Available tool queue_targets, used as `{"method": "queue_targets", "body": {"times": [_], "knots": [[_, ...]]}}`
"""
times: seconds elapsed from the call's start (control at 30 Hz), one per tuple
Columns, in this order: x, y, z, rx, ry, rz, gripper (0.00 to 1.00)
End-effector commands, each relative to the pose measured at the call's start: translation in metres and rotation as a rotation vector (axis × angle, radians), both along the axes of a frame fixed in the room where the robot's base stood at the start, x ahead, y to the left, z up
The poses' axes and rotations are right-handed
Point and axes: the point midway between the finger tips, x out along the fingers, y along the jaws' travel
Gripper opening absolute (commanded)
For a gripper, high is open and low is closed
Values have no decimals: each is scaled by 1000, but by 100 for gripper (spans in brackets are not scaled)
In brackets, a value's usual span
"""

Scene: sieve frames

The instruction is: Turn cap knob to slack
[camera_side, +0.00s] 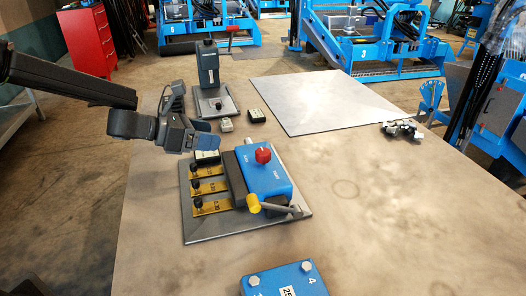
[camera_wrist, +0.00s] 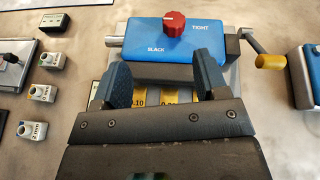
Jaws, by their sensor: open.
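The red cap knob (camera_side: 263,155) sits on top of a blue box (camera_side: 264,178) on a grey base plate (camera_side: 205,232). In the wrist view the knob (camera_wrist: 174,23) stands near the far edge of the blue box (camera_wrist: 150,44), with a word that looks like SLACK at lower left and TIGHT to its right. Which word the knob points to is not clear. My gripper (camera_side: 195,141) is open and empty, behind and left of the knob in the side view. In the wrist view its fingers (camera_wrist: 165,80) are apart, short of the box and over the brass strips.
Brass strips with black knobs (camera_side: 211,187) lie left of the box. A crank with a yellow grip (camera_side: 253,203) juts from its near end. A dark upright device (camera_side: 208,66) stands behind; another blue block (camera_side: 285,281) sits in front. The table's right side is mostly clear.

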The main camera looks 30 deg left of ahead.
Motion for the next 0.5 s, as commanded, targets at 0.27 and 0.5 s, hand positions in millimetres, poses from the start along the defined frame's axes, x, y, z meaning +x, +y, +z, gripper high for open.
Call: {"method": "queue_targets", "body": {"times": [0.27,0.5], "knots": [[4,-15,-19,91,-64,-164,67],[31,-43,-36,90,-61,-161,67]]}}
